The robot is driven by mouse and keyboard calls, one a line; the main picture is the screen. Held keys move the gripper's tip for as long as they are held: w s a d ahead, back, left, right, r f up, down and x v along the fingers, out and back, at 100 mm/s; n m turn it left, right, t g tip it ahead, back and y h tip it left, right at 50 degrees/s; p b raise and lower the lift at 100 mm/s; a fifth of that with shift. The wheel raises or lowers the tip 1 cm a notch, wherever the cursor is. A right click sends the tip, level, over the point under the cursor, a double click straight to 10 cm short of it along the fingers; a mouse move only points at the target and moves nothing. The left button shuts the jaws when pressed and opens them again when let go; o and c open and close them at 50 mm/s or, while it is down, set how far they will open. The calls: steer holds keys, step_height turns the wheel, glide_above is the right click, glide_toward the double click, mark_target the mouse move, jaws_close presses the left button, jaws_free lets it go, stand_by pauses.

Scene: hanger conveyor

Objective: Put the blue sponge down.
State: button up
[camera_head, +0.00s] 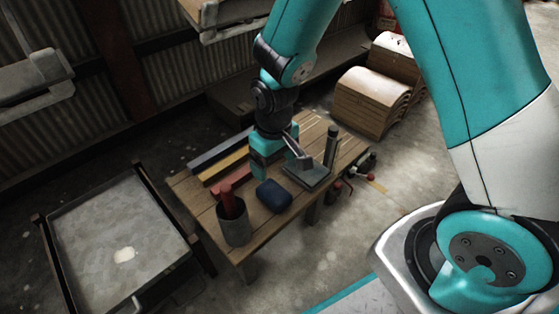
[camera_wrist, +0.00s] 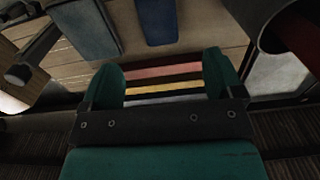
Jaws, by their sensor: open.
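The blue sponge (camera_head: 273,195) lies on the wooden table (camera_head: 205,205) in the head view, near its front edge, between a dark cup and a grey flat pad. In the wrist view the blue sponge (camera_wrist: 157,20) shows at the top edge, partly cut off. My gripper (camera_head: 276,163) is above the table, behind the sponge and apart from it. In the wrist view my gripper (camera_wrist: 164,82) has its two teal fingers spread, with nothing held between them. Coloured strips on the table show beyond the gap.
The dark cup (camera_head: 233,226) holds a red item. The grey pad (camera_head: 316,176) and a dark upright bottle (camera_head: 331,146) stand to the right. Coloured strips (camera_head: 222,160) lie at the back left. A grey-topped tray (camera_head: 120,240) stands left of the table.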

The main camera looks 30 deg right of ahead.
steer(key=s+a+r+n+y, duration=0.1)
steer(key=s+a+r+y, duration=0.1)
steer(key=s+r, duration=0.7)
steer(key=s+a+r+n+y, duration=0.2)
steer(key=s+r, duration=0.6)
steer(key=r, duration=0.4)
steer(key=shift+s+a, duration=0.3)
steer(key=shift+s, duration=0.1)
